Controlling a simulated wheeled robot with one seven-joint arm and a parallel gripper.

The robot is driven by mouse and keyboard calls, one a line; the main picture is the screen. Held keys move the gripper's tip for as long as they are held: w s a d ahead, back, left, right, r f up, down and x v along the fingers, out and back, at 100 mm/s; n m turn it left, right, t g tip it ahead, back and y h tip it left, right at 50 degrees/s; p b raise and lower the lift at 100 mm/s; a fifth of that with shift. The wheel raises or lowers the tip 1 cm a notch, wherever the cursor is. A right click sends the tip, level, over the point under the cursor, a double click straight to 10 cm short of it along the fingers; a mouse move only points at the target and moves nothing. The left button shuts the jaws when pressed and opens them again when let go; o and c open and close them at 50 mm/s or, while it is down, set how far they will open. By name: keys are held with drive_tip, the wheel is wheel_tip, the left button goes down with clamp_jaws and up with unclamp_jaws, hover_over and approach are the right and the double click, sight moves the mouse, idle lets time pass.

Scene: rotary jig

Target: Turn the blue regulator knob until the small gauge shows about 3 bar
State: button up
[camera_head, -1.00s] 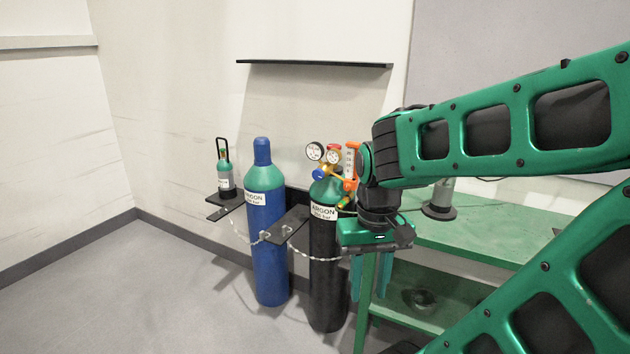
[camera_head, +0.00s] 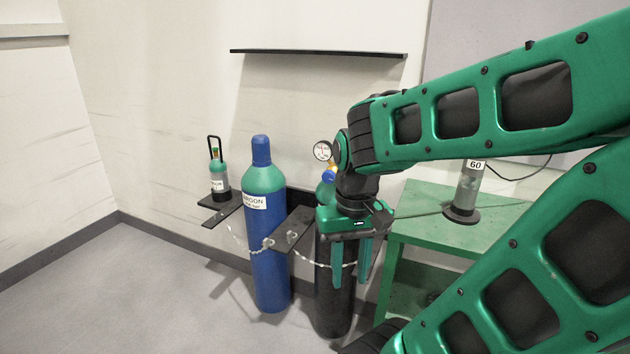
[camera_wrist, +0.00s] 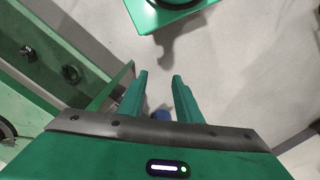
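The blue regulator knob (camera_head: 329,175) shows just left of my wrist in the head view, partly covered by it. One round white gauge (camera_head: 323,151) shows above the knob; its reading is too small to make out. The other gauge and most of the regulator are hidden behind my arm. The regulator's black cylinder (camera_head: 335,300) stands behind my gripper (camera_head: 351,278). My gripper points down in front of this cylinder, below the knob, with its fingers apart and nothing between them. The wrist view also shows the parted fingers (camera_wrist: 158,80), with floor beyond.
A blue cylinder with a green shoulder (camera_head: 268,250) stands to the left, chained to the wall. Black brackets (camera_head: 290,229) jut out between the cylinders. A small cylinder (camera_head: 219,180) sits on a left bracket. A green bench (camera_head: 430,226) with a flowmeter-like device (camera_head: 465,192) is at right.

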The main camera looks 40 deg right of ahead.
sight(327, 179)
drive_tip(key=shift+d, duration=0.2)
drive_tip(key=o, duration=0.3)
drive_tip(key=shift+o, duration=1.4)
drive_tip(key=shift+s+d+r, duration=0.1)
drive_tip(key=shift+s+r, duration=0.05)
drive_tip(key=shift+s, duration=0.25)
drive_tip(key=w+d+f+n+g+h, duration=0.1)
drive_tip(key=w+d+f+n+h, duration=0.4)
drive_tip(key=d, duration=0.4)
drive_tip(key=w+d+f+n+g+h, duration=0.1)
drive_tip(key=w+d+f+n+h, duration=0.35)
drive_tip(key=w+d, duration=0.35)
drive_tip(key=w+r+n+t+h, duration=0.4)
drive_tip(key=w+n+t, duration=0.1)
drive_tip(key=w+n, duration=0.4)
drive_tip(key=w+r+n+t+h, duration=0.3)
drive_tip(key=w+n+t, duration=0.1)
drive_tip(key=w+n, duration=0.5)
drive_tip(key=shift+m, duration=0.25)
drive_tip(key=x, duration=1.1)
drive_tip(key=shift+s+d+r, duration=0.15)
drive_tip(key=shift+s+r, duration=0.05)
drive_tip(key=shift+s, duration=0.15)
